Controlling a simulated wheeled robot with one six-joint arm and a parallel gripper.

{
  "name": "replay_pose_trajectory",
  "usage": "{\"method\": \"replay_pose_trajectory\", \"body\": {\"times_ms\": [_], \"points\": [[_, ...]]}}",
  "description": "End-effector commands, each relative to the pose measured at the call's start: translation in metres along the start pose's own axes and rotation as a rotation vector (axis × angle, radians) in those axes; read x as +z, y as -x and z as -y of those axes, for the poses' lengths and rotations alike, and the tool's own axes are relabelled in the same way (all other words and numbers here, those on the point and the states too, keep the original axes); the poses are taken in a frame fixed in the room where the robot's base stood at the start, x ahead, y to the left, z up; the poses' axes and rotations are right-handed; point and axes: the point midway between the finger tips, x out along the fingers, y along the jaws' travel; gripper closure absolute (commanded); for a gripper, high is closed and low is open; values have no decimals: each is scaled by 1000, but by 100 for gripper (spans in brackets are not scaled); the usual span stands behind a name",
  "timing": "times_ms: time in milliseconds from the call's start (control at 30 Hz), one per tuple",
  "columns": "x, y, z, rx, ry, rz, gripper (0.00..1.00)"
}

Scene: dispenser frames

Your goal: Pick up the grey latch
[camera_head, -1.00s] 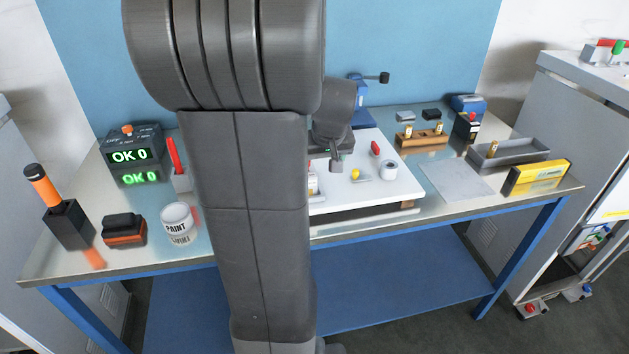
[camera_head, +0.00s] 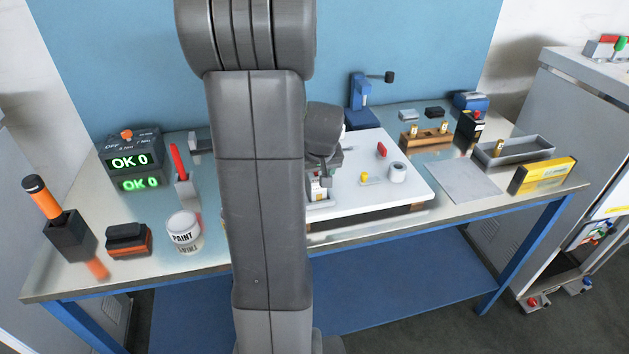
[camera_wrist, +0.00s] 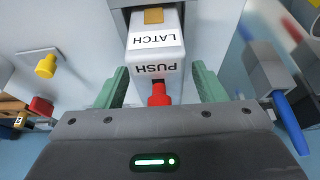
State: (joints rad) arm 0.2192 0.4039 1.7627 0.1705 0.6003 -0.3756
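The grey latch (camera_wrist: 155,60) is a pale block in the wrist view, with the words LATCH and PUSH on it, a red tip and a brass piece at the far end. It sits in a recess of the white panel (camera_head: 400,200) on the bench. My gripper (camera_wrist: 160,92) has its two green fingers apart, one on each side of the latch's near end. I cannot tell whether either finger touches it. In the head view my gripper (camera_head: 322,174) is low over the panel's left part, and my arm hides the panel's left side.
On the panel are a yellow knob (camera_head: 364,177), a red piece (camera_head: 382,149) and a white cylinder (camera_head: 397,172). A blue press (camera_head: 359,103) stands behind. A paint can (camera_head: 184,233) stands left of my arm. A grey tray (camera_head: 515,152) and yellow box (camera_head: 543,174) lie right.

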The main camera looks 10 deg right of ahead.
Motion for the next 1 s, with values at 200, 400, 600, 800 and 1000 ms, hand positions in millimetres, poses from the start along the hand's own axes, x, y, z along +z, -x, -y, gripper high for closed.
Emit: {"method": "replay_pose_trajectory", "body": {"times_ms": [200,400,600,800,1000], "points": [[0,0,0,0,0,0,78],[0,1,0,1,0,-1,94],[-4,7,0,1,1,-4,94],[-18,40,0,2,2,-8,94],[-31,75,0,2,2,-5,94]]}}
